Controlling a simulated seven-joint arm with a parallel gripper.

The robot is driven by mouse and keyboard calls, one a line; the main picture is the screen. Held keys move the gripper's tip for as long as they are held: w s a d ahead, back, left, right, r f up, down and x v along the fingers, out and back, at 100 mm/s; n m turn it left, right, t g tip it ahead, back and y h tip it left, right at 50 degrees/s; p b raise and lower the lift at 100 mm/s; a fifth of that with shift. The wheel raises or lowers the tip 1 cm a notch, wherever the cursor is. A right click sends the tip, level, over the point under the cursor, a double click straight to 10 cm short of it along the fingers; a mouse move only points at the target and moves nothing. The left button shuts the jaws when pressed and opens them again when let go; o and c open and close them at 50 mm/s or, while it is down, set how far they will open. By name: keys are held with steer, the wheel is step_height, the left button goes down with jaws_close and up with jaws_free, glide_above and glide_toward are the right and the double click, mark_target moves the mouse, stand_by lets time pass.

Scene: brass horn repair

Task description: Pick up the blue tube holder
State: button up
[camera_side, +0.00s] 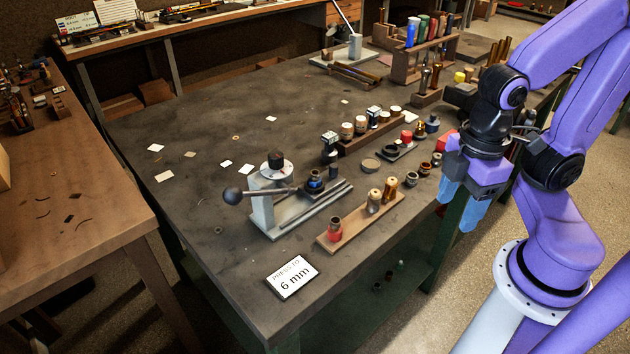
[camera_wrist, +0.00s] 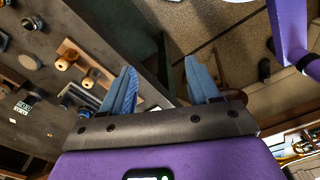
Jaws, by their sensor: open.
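Blue shows on several pieces, and I cannot tell for sure which is the blue tube holder. A small dark-blue holder (camera_side: 432,123) stands near the table's right edge in the side view. A dark piece with a blue ring (camera_side: 314,181) sits on the lever press (camera_side: 272,192). A bright blue cylinder (camera_side: 411,32) stands in the rack at the back. My gripper (camera_side: 457,206) hangs just off the table's right edge, apart from all of these.
The left part of the table is mostly clear.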

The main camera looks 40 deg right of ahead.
steer(key=w+a+r+m, duration=0.1)
steer(key=w+a+r, duration=0.15)
steer(key=w, duration=0.55)
steer(key=w+a+r+m, duration=0.1)
steer(key=w+a+r, duration=0.15)
steer(key=w, duration=0.45)
steer(key=m, duration=0.2)
glide_above(315, 173)
step_height(315, 173, down, 9)
steer(key=shift+s+d+r, duration=0.1)
steer(key=shift+s+d, duration=0.05)
steer(key=shift+w+f, duration=0.15)
steer(key=shift+f, duration=1.35)
steer(key=shift+w+f, duration=0.1)
steer(key=shift+f, duration=1.35)
jaws_close()
